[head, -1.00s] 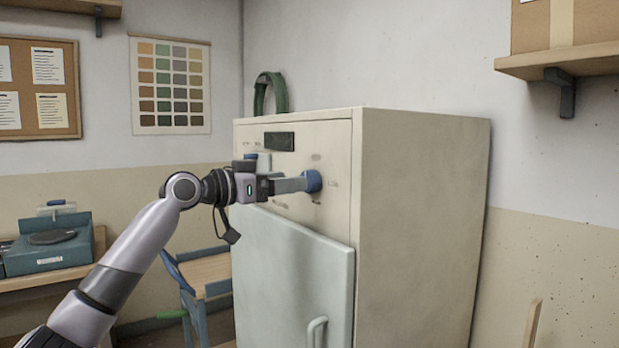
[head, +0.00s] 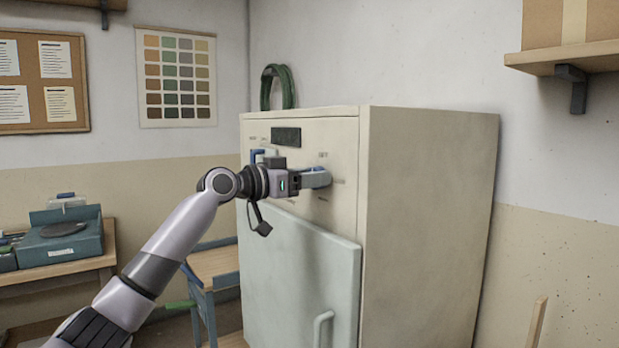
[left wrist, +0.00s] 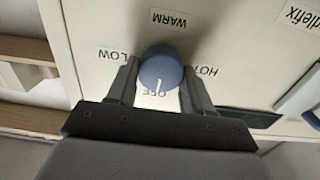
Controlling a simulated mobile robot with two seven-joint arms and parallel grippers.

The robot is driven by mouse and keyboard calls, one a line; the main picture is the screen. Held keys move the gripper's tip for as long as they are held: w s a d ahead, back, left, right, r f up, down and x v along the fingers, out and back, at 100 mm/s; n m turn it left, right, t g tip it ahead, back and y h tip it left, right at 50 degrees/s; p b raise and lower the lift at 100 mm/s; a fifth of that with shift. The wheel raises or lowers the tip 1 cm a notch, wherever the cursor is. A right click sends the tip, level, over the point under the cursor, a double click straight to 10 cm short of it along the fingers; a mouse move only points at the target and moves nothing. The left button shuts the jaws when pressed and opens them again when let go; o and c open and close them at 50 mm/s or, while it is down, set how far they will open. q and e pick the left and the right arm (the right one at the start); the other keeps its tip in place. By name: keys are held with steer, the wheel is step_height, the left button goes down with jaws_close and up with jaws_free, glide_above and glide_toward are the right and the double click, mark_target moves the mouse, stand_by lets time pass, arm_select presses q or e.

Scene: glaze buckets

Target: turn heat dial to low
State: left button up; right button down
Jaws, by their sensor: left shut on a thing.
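The heat dial (left wrist: 160,69) is a round blue knob on the cabinet's cream front panel (left wrist: 95,25). Its white pointer line faces the OFF label in the left wrist view. LOW, WARM and HOT are printed around it, upside down there. My left gripper (left wrist: 158,80) has one finger on each side of the dial and is shut on it. In the head view my left gripper (head: 317,179) reaches the upper panel, and its fingers hide most of the blue dial (head: 314,169). My right gripper is not in view.
The cabinet (head: 425,220) has a pale door (head: 295,265) below the panel, with a handle. A blue handle-like part (head: 257,156) sits on the panel left of the dial. A wooden shelf (head: 555,62) juts from the right wall.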

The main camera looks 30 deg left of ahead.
arm_select(q)
steer(key=shift+d+f+m+b, duration=0.15)
steer(key=shift+m+b, duration=0.4)
steer(key=shift+m, duration=3.85)
steer(key=shift+d+f+m+b, duration=0.1)
steer(key=shift+m+b, duration=0.4)
steer(key=shift+m, duration=3.9)
steer(key=o, duration=1)
steer(key=shift+s, duration=0.1)
